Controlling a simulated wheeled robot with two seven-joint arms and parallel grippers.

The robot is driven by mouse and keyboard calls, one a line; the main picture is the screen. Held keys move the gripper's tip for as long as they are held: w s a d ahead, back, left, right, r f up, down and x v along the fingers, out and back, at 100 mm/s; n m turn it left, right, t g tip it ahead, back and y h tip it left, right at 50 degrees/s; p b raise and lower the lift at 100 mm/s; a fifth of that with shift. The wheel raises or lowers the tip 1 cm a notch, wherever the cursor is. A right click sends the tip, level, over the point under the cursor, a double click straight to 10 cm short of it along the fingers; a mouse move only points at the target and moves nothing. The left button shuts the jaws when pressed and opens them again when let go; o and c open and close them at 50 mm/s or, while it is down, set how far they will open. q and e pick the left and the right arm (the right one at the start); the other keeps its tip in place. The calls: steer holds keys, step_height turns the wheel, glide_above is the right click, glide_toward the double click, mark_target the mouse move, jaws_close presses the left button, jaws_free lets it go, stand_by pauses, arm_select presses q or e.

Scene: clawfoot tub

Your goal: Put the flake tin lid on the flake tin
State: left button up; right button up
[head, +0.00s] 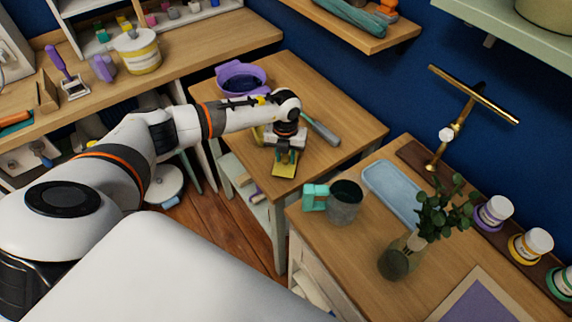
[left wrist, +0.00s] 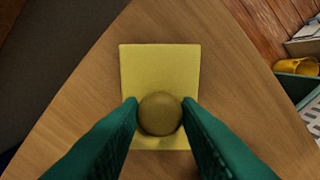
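The flake tin lid (left wrist: 160,67) is a flat yellow square with a round olive knob (left wrist: 160,113). In the head view the lid (head: 284,170) shows near the front edge of the middle wooden table. My left gripper (head: 287,156) points down at it, and its green fingers (left wrist: 160,118) press against both sides of the knob. I cannot tell whether the lid rests on the table or is slightly raised. A yellow thing (head: 258,134), perhaps the flake tin, shows partly behind my left gripper. My right gripper is out of view.
A purple bowl (head: 241,78) stands at the back of the table (head: 340,112). A grey-handled tool (head: 321,130) lies right of my gripper. A grey mug with a teal handle (head: 345,203), a blue tray (head: 391,190) and a plant vase (head: 397,258) stand on the nearer right table.

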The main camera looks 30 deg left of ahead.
mark_target(285, 157)
arm_select(q)
jaws_close()
steer(key=shift+r+p, duration=0.4)
steer(key=shift+r, duration=0.1)
stand_by(0.3)
steer(key=shift+r+p, duration=1.2)
steer(key=shift+r, duration=0.4)
